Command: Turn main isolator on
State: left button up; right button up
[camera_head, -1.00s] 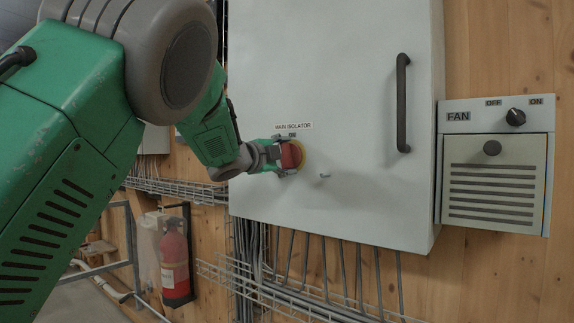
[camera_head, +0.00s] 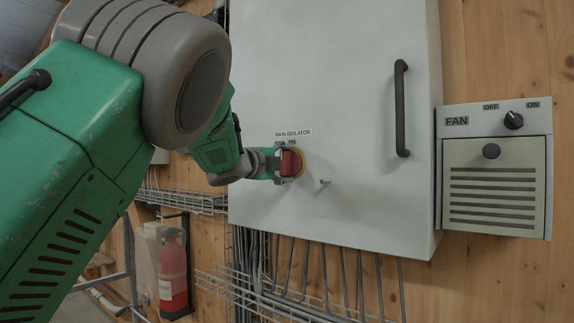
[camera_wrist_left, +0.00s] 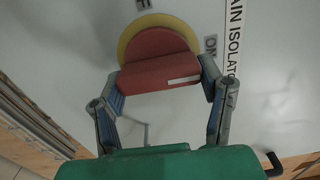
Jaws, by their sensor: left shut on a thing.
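The main isolator is a red knob (camera_head: 290,162) on a yellow disc, on the front of the grey cabinet under the label "MAIN ISOLATOR" (camera_head: 293,133). My left gripper (camera_head: 283,163) is shut on this knob, with a finger above and a finger below it. In the left wrist view the red knob (camera_wrist_left: 158,58) sits between the two fingertips of the left gripper (camera_wrist_left: 160,82). A white mark on the knob lies toward its right side there. The "ON" lettering (camera_wrist_left: 210,45) is right of the yellow disc (camera_wrist_left: 135,38). The "OFF" lettering is mostly cut off. My right gripper is out of view.
The cabinet (camera_head: 340,80) has a dark vertical handle (camera_head: 401,108) and a small peg (camera_head: 324,182) right of the knob. A fan box (camera_head: 495,170) is at the right. Cables and wire trays run below. A fire extinguisher (camera_head: 173,275) hangs at lower left.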

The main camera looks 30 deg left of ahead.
pick_arm(q)
jog(key=o, duration=1.2)
jog(key=shift+f, duration=0.3)
jog(key=shift+c, duration=0.2)
jog(key=shift+w+a, duration=0.1)
jog(key=shift+w, duration=0.2)
jog(key=shift+s+a+r, duration=0.1)
jog(key=shift+s, duration=0.15)
jog(key=s, duration=1.1)
jog(key=shift+a+f, duration=0.25)
jog(key=shift+a, duration=0.2)
jog(key=shift+s, duration=0.1)
